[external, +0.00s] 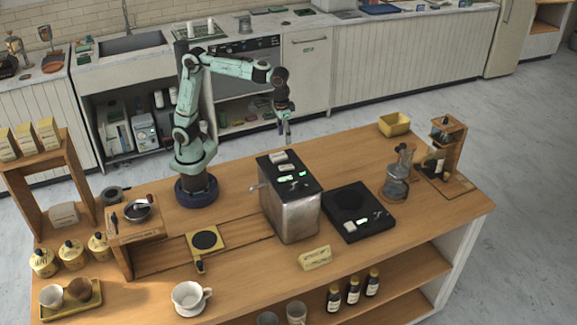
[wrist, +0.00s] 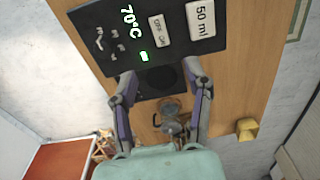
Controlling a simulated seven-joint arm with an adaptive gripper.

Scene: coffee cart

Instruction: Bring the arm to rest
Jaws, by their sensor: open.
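My arm stands on its dark blue base on the wooden cart, and is bent over at the top. My gripper (external: 287,132) points down in the air behind the metal machine (external: 291,212) in the external view. In the wrist view my gripper (wrist: 160,88) has its two fingers spread wide apart, with nothing held between them. The machine's dark top with "70°C" and "50 ml" labels (wrist: 150,35) lies past the fingertips. It looks apart from the fingers.
A black scale (external: 357,213) and a glass carafe (external: 397,182) stand right of the machine. A yellow bin (external: 394,124) sits at the back edge. A white cup (external: 190,297) stands at front. Left are a wooden shelf (external: 75,205) and yellow jars (external: 72,254). The countertop behind the machine looks clear.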

